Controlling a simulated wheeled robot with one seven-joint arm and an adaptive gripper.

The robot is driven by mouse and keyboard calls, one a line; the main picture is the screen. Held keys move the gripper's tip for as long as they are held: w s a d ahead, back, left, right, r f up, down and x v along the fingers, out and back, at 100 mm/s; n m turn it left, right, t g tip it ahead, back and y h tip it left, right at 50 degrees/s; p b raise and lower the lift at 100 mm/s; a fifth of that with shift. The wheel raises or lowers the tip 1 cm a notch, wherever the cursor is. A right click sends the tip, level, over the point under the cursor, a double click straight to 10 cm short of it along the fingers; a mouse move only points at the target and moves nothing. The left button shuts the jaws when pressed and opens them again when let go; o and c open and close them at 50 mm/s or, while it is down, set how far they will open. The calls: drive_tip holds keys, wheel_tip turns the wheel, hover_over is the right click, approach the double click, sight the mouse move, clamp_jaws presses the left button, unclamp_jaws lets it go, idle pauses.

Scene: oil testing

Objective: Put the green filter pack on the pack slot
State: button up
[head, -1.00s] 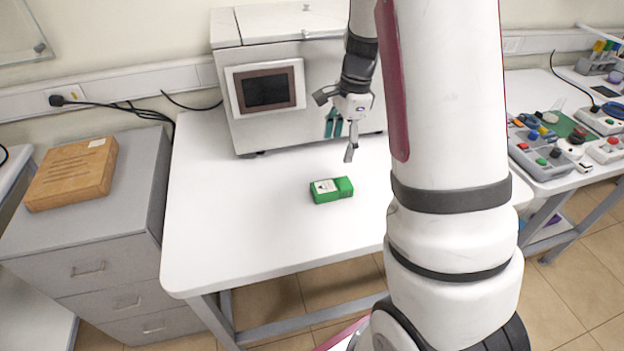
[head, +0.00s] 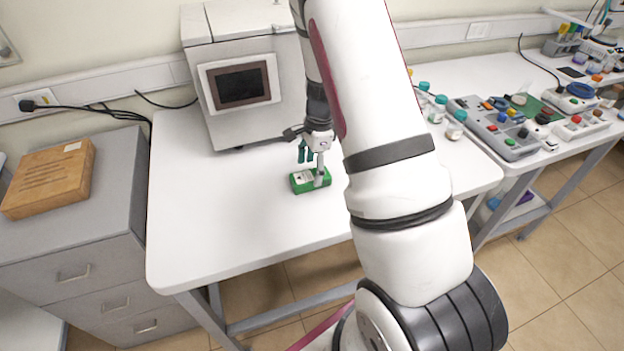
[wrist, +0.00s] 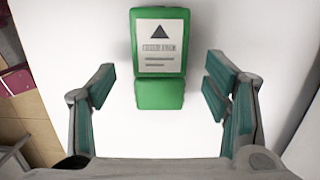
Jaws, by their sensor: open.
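The green filter pack (head: 303,182) lies flat on the white table (head: 215,215). It carries a white label with a dark triangle. In the wrist view the pack (wrist: 160,85) is at the upper middle, ahead of and between the two open teal-padded fingers of my gripper (wrist: 160,92). White table shows on both sides of it, so the fingers look apart from it. I cannot make out a pack slot in either view.
A grey-white machine with a dark screen (head: 240,85) stands at the back of the table. A wooden box (head: 48,178) rests on the drawer cabinet at left. Several teal-capped bottles and a grey device (head: 495,125) are at right. The table's front left is clear.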

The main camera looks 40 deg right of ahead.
sight(311, 175)
drive_tip(key=shift+a+f+p, duration=0.15)
drive_tip(key=shift+f+p, duration=0.15)
drive_tip(key=shift+f, duration=1.3)
drive_tip(key=c, duration=1.5)
drive_tip(key=shift+o, duration=0.2)
drive_tip(key=shift+w+r, duration=0.1)
drive_tip(key=shift+r, duration=0.05)
